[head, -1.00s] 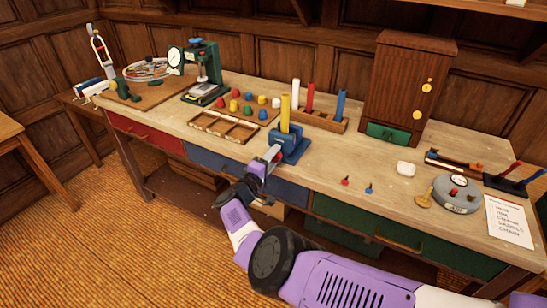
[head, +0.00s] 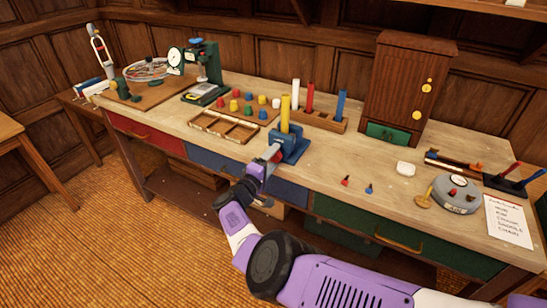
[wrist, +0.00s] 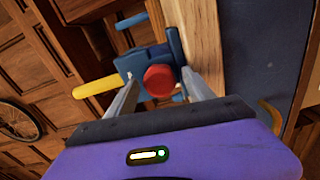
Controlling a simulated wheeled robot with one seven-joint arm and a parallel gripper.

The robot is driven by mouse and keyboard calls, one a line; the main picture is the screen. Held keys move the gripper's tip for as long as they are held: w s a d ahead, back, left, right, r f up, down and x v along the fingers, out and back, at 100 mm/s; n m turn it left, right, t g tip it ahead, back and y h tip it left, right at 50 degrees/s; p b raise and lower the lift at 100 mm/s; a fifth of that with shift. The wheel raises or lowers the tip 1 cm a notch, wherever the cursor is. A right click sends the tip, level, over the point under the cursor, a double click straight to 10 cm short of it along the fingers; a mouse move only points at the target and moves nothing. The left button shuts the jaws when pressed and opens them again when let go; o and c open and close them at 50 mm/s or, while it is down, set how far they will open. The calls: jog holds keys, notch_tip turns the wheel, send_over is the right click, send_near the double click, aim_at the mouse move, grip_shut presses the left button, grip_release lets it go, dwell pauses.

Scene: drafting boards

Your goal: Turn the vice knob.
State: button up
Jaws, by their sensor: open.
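The blue vice (head: 290,146) stands at the front edge of the workbench with a yellow cylinder (head: 285,113) upright in it. Its round red knob (wrist: 159,80) faces the camera in the wrist view, in front of the blue body (wrist: 142,62). My gripper (wrist: 160,77) is open, with one grey finger on each side of the knob. A gap seems to show beside each finger; I cannot tell whether either touches. In the head view my gripper (head: 270,154) is at the front of the vice and hides most of the knob.
Behind the vice stands a wooden rack (head: 325,121) with red, white and blue cylinders. A compartment tray (head: 223,128) lies to its left. Small red and blue pegs (head: 368,188) lie to its right. Drawer fronts (head: 215,163) lie below the bench edge.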

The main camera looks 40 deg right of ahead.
jog(key=p+v, duration=0.2)
jog(key=v, duration=0.5)
jog(key=shift+a, duration=0.1)
dwell(0.4)
